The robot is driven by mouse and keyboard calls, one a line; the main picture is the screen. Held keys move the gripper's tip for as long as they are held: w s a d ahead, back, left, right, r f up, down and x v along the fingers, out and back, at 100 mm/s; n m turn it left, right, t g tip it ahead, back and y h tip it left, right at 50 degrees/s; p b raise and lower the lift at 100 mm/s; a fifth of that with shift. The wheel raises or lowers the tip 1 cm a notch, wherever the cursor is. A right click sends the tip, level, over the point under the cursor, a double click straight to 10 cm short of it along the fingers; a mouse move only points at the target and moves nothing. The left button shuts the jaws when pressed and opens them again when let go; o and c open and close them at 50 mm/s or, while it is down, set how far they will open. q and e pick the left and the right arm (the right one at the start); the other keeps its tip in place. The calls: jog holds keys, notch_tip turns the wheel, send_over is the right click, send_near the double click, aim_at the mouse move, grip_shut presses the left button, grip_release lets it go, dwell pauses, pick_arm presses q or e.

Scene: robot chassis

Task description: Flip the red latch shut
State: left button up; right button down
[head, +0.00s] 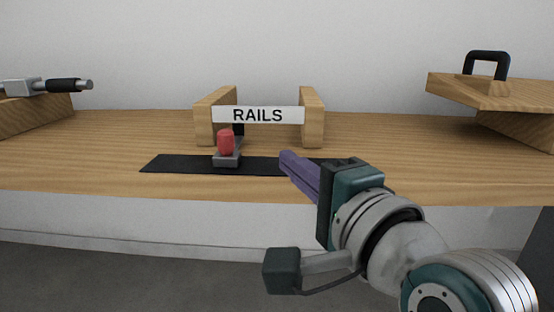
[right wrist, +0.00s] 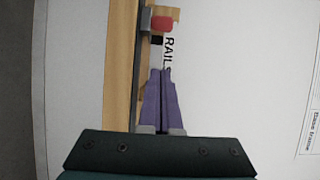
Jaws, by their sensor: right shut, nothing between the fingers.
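The red latch (head: 226,141) stands up from a small grey base (head: 227,160) on a black mat, in front of the left post of the wooden frame marked RAILS. In the right wrist view the red latch (right wrist: 162,23) shows near the top, beyond the fingertips. My right gripper (head: 285,156) is shut and empty, its purple fingers together. It is to the right of the latch and apart from it, pointing left over the mat. The fingers also show in the right wrist view (right wrist: 160,72). My left gripper is not in view.
The wooden frame (head: 313,118) with the RAILS sign (head: 258,115) stands behind the latch. The black mat (head: 180,164) lies along the bench (head: 90,150). A wooden piece with a black handle (head: 487,62) is at right; a metal tool with a black grip (head: 63,85) is at far left.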

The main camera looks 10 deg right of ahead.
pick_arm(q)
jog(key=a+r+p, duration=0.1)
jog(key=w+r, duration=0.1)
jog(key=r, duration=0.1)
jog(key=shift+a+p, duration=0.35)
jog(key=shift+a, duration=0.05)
pick_arm(e)
jog(key=s, duration=0.5)
jog(key=shift+a+r, duration=0.1)
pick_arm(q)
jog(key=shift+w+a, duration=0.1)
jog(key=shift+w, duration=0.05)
pick_arm(e)
jog(key=shift+w, duration=0.15)
